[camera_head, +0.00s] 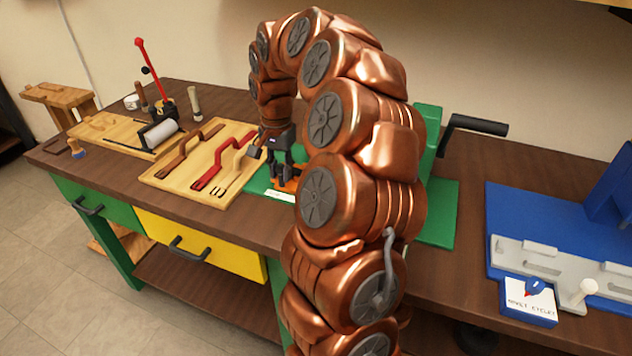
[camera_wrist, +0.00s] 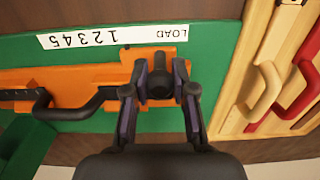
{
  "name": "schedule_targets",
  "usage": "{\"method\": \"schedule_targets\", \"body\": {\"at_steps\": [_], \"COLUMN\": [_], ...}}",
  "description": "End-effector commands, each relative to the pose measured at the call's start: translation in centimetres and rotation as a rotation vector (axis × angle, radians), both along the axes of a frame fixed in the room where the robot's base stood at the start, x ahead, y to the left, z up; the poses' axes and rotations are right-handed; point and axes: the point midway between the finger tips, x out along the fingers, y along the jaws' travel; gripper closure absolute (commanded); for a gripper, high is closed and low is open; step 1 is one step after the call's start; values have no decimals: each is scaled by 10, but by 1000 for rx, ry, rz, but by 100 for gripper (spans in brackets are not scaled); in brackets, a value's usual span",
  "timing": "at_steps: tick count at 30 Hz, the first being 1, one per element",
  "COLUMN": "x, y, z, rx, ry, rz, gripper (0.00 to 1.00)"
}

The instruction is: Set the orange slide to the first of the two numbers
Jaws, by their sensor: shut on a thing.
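The orange slide (camera_wrist: 90,76) lies on a green base, below a white scale strip (camera_wrist: 110,36) in the wrist view. The strip shows upside down, with LOAD on the right and the digits 1 to 5 on the left. The slide's wider end is beside LOAD and the gap before the digits. My gripper (camera_wrist: 160,84) is shut on the dark knob (camera_wrist: 159,82) at that end, a finger on each side. In the head view my gripper (camera_head: 283,166) points down over the slide (camera_head: 289,185), partly hidden by my arm.
A black bent handle (camera_wrist: 60,104) crosses the slide's left part. A wooden tray (camera_head: 165,180) with red, brown and pale handled tools stands close beside the green base. A black crank (camera_head: 475,125) and a blue fixture (camera_head: 540,230) are to the right.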

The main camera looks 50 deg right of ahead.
Motion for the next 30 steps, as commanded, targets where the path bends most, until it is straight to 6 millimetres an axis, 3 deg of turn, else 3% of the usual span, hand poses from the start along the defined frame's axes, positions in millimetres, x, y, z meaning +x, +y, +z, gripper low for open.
{"method": "schedule_targets", "body": {"at_steps": [30], "x": [-29], "y": [-10], "z": [-1], "rx": [0], "ry": [1], "rz": [-1], "gripper": [94]}}
